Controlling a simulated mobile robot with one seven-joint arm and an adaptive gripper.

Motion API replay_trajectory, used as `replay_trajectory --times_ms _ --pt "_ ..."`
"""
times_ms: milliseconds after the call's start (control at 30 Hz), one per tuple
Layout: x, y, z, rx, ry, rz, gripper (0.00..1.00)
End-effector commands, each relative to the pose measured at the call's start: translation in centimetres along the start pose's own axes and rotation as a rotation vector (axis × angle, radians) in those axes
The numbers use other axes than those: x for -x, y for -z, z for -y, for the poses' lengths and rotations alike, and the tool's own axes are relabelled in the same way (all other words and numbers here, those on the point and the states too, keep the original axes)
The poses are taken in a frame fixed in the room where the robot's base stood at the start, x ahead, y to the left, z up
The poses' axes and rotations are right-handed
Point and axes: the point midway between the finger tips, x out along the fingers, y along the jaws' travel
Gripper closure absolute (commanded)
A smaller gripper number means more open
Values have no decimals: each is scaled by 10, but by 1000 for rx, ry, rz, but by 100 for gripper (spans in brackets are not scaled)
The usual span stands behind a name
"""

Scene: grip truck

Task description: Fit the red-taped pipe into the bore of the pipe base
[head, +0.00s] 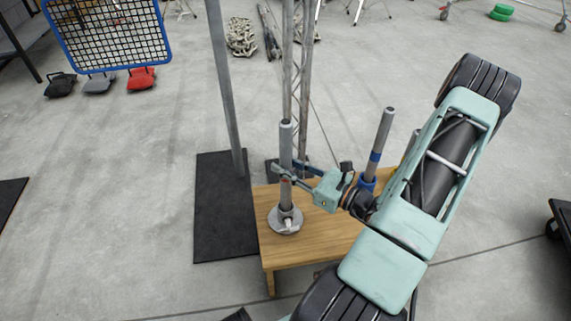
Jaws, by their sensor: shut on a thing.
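The red-taped pipe (286,140) is a grey tube standing about upright over the wooden table's left part. The pipe base (285,222) is a round grey metal flange with a short collar, on the tabletop directly below the gripper. The pipe's lower end is in line with the collar and appears to meet it. I cannot tell how deep it sits in the bore.
A blue-taped pipe (383,138) stands on the wooden table (319,239) behind my gripper, its foot partly hidden by my arm. A tall grey post (226,95) rises from a black mat (222,225) at left. Thin truss poles (303,95) stand behind the table.

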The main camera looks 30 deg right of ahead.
Motion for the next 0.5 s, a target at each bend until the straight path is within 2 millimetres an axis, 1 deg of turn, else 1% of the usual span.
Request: replay_trajectory --times_ms 500 --pt "0 21 0 0 0 2 100"
